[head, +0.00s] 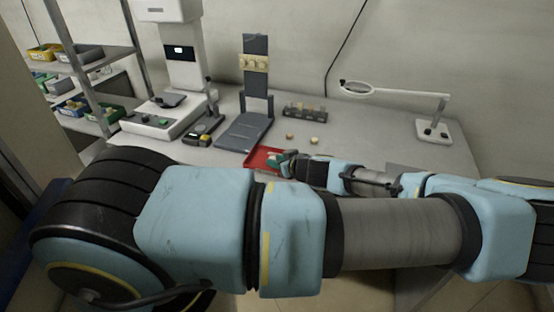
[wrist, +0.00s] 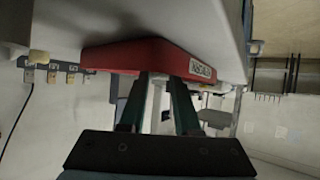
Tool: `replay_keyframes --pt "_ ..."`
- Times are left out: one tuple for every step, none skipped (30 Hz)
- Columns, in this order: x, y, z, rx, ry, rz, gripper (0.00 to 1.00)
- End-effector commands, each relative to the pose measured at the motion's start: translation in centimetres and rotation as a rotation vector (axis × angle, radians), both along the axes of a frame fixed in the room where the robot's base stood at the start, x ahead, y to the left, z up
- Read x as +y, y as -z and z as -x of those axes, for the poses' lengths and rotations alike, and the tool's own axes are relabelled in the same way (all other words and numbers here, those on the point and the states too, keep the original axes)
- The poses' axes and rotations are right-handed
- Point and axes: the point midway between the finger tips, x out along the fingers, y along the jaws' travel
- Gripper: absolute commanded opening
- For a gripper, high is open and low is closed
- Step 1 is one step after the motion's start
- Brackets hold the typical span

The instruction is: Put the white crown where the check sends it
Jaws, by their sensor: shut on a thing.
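My gripper (head: 284,158) reaches in from the right, low over the red tray (head: 262,160) on the bench. In the wrist view, which looks turned upside down, the two dark green fingers (wrist: 158,95) point at the red tray (wrist: 130,56), which has a white label on its side. A small pale piece, which I take as the white crown (wrist: 158,77), shows between the fingertips. It is close to the tray's side; I cannot tell if it touches. The crown cannot be made out in the head view.
Two small tan pieces (head: 314,141) lie on the bench behind my gripper. A small rack (head: 305,111) stands beyond them.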

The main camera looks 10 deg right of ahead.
Motion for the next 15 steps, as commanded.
replay_keyframes --pt "0.00 0.00 0.00 0.000 0.000 0.000 0.00" --pt "0.00 0.00 0.00 0.000 0.000 0.000 0.00" --pt "0.00 0.03 -0.01 0.000 0.000 0.000 0.00" --pt "0.00 0.10 0.00 0.000 0.000 0.000 0.00" --pt "0.01 0.21 -0.01 0.000 0.000 0.000 0.00" --pt "0.01 0.36 -0.01 0.000 0.000 0.000 0.00" --pt "0.01 0.44 -0.01 0.000 0.000 0.000 0.00" --pt "0.00 0.32 -0.01 0.000 0.000 0.000 0.34" --pt "0.00 0.26 -0.01 0.000 0.000 0.000 0.38" --pt "0.00 0.26 -0.01 0.000 0.000 0.000 0.42" --pt "0.00 0.26 -0.01 0.000 0.000 0.000 0.45" --pt "0.00 0.25 -0.01 0.000 0.000 0.000 0.49" --pt "0.00 0.24 -0.01 0.000 0.000 0.000 0.53" --pt "0.00 0.24 -0.01 0.000 0.000 0.000 0.56" --pt "0.00 0.24 -0.01 0.000 0.000 0.000 0.61"
